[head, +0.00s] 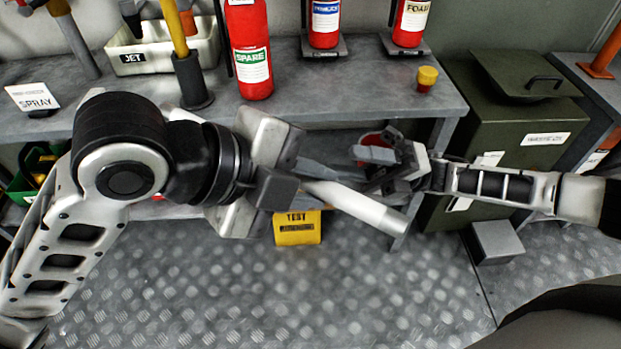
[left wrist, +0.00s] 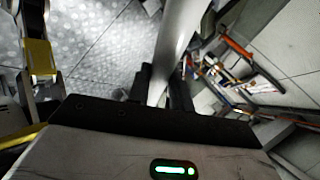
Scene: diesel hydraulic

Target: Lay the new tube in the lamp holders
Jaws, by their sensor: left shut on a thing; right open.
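The white tube (head: 355,207) slants down to the right from my left gripper (head: 290,182) in the head view. That gripper is shut on the tube near its left end, above the floor in front of the bench. In the left wrist view the tube (left wrist: 177,45) runs up and away from between the fingers of the left gripper (left wrist: 165,90). My right gripper (head: 372,168) is open, just above and behind the tube; I cannot tell whether it touches it. I cannot make out the lamp holders in either view.
A grey bench (head: 330,88) bears red extinguishers (head: 250,50), a white tray (head: 165,52) and a yellow-topped button (head: 427,78). A yellow test box (head: 298,228) is beneath the left gripper. A dark green cabinet (head: 500,110) stands at the right. The floor in front (head: 270,300) is clear.

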